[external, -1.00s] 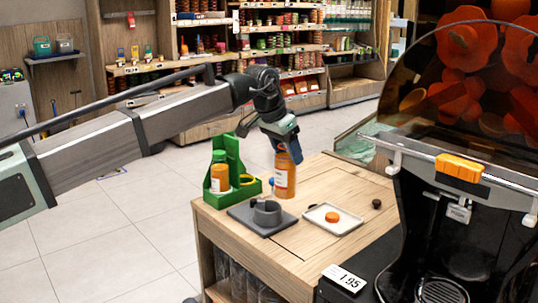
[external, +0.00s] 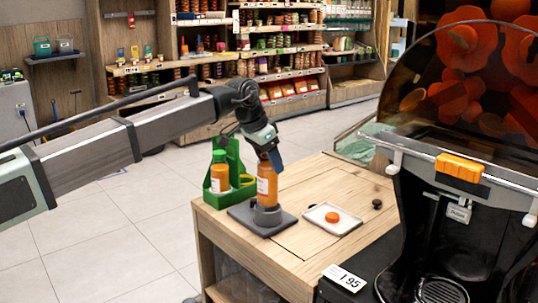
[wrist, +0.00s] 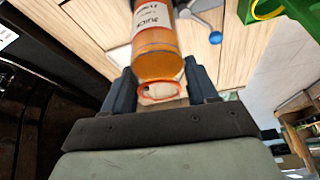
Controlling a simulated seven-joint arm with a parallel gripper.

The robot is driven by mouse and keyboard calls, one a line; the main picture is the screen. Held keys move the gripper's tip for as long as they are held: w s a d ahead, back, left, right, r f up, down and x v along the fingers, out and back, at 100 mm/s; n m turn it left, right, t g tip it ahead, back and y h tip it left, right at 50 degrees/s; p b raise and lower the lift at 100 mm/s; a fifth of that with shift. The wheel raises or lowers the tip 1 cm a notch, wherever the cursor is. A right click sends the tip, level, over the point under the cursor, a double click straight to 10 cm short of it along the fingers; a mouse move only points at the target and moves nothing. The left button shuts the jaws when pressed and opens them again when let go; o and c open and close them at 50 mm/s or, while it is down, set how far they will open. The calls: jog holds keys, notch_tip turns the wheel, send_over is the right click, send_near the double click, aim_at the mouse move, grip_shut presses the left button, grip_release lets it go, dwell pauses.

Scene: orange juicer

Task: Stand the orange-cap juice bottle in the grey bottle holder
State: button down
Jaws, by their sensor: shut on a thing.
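The orange juice bottle (external: 266,187) with a white label is upright, held near its top by my gripper (external: 270,160). Its lower end meets the round cup of the grey bottle holder (external: 267,215); I cannot tell how deep it sits in the cup. In the wrist view the bottle (wrist: 155,45) runs between the two dark fingers of my gripper (wrist: 160,92), with an orange-rimmed, pale neck end nearest the camera. An orange disc like a cap (external: 332,217) lies on the white tray (external: 345,227).
A green carrier (external: 232,160) holding a green-capped bottle (external: 219,175) stands close behind left of the holder. A small dark knob (external: 377,204) lies right of the tray. The black juicer (external: 450,240) stands at the right. The wooden counter (external: 340,180) is clear behind the tray.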

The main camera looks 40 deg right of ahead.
aim_at(270, 174)
jog(key=shift+f, duration=2.65)
jog(key=shift+c, duration=1.5)
grip_release()
jog(key=shift+r, duration=0.1)
jog(key=shift+r, duration=0.3)
jog(key=v, duration=1.2)
